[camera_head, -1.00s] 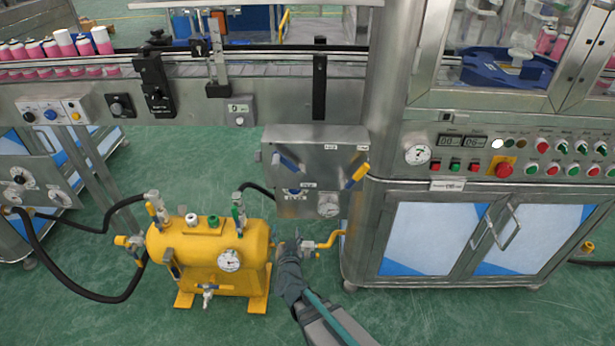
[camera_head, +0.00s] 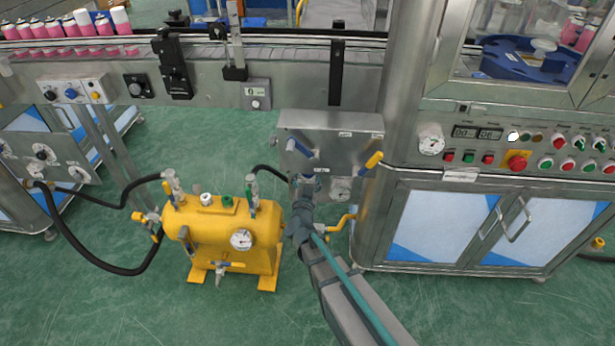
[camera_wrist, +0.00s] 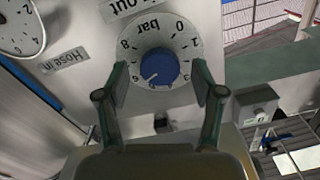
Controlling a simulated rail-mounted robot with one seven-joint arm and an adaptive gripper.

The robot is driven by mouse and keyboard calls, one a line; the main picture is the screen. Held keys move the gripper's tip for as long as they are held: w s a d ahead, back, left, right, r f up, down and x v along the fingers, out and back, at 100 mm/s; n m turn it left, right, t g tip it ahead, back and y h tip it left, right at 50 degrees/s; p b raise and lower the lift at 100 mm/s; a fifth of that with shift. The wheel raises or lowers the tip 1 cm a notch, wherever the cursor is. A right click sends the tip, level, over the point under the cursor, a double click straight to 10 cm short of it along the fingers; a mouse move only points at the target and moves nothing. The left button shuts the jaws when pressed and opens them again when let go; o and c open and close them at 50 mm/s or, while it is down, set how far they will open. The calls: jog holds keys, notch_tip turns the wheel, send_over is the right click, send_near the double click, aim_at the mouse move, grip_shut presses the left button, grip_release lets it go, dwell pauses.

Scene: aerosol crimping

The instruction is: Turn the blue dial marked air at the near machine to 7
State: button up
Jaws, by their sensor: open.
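The blue dial (camera_wrist: 158,66) sits in the middle of a round white scale marked in bar, on a grey metal panel (camera_wrist: 205,15). The scale appears upside down in the wrist view. A small white mark on the dial points to the lower left, near the 6. My gripper (camera_wrist: 161,80) is open, with one finger on each side of the dial. The fingertips overlap the scale's edges, and gaps show between them and the blue knob. In the head view my gripper (camera_head: 303,190) is in front of the panel box (camera_head: 335,122) and mostly hides the dial.
A white gauge (camera_wrist: 20,25) labelled Hose in is beside the dial. A yellow tank (camera_head: 215,235) with black hoses stands left of my arm. The machine cabinet (camera_head: 440,225) is at the right.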

jog(key=shift+w, duration=0.55)
jog(key=c, duration=1.2)
jog(key=shift+o, duration=0.2)
jog(key=shift+f+m+b, duration=0.1)
jog(key=shift+m+b, duration=0.2)
jog(key=m+b, duration=0.2)
jog(key=m, duration=0.1)
jog(key=shift+m+b, duration=0.7)
jog(key=shift+m, duration=0.7)
